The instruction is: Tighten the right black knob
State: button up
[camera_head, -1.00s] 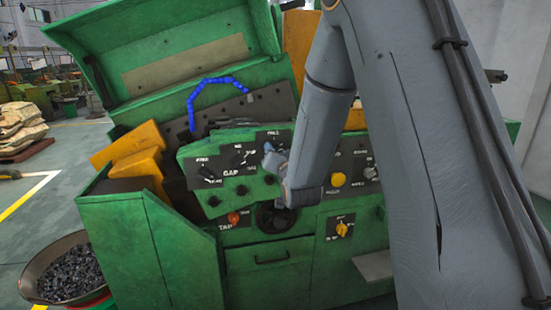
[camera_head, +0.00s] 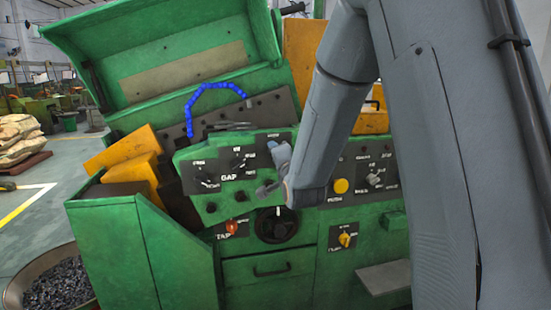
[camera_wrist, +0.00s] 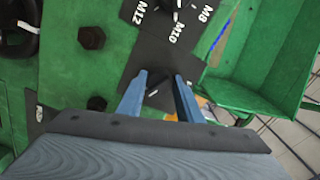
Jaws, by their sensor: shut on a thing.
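My gripper (camera_head: 274,172) is at the right end of the slanted green control panel (camera_head: 222,178) in the head view. Its arm hides that end of the panel and the right black knob. The fingers appear closed on this knob. Two more black knobs, the left (camera_head: 207,181) and middle (camera_head: 239,163), show on the panel in the head view.
Below the panel are a red-orange knob (camera_head: 231,227), a large black dial (camera_head: 277,225) and a yellow switch (camera_head: 345,239). A yellow button (camera_head: 341,186) is to the right. A blue hose (camera_head: 216,90) arches above. A bin of small parts (camera_head: 55,287) stands at lower left.

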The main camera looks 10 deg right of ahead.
dwell(0.3)
jog(key=o, duration=1)
jog(key=shift+o, duration=0.2)
jog(key=s+b, duration=0.2)
jog(key=s, duration=0.5)
jog(key=shift+s, duration=0.4)
